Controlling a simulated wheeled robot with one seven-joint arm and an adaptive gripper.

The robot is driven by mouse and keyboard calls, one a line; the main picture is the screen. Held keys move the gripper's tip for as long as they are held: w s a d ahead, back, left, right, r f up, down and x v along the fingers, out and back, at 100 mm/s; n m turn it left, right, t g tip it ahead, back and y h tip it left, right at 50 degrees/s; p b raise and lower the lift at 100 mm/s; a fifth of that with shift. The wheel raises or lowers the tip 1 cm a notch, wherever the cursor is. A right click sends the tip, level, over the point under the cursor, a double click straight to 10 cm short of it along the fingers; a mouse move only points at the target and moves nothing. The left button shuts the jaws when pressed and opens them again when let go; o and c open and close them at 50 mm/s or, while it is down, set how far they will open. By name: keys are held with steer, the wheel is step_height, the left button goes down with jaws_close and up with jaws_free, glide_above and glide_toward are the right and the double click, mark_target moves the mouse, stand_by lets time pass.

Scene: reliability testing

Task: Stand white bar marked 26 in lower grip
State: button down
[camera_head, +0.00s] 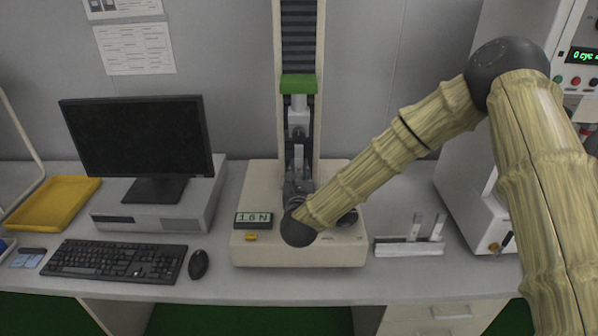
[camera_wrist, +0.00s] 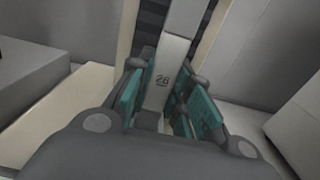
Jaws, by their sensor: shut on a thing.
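The white bar marked 26 (camera_wrist: 160,85) stands between the teal finger pads of my gripper (camera_wrist: 158,108) in the wrist view, its number facing the camera. My gripper is shut on it. In the head view my gripper (camera_head: 298,188) is at the middle of the testing machine (camera_head: 262,200), in front of its column and below the upper grip (camera_head: 299,120). The bar looks roughly upright there. The lower grip is hidden behind my gripper and wrist, so I cannot tell whether the bar's foot sits in it.
A rack (camera_head: 405,249) with two upright bars stands right of the machine. A display (camera_head: 254,218) reads about 1.6 N. A monitor (camera_head: 135,135), keyboard (camera_head: 115,260), mouse (camera_head: 198,264) and yellow tray (camera_head: 50,203) are to the left. The bench front is clear.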

steer(key=shift+f+b, duration=1.25)
steer(key=shift+f, duration=0.15)
steer(key=c, duration=1.2)
jaws_free()
steer(key=shift+c, duration=0.2)
steer(key=shift+s, duration=0.15)
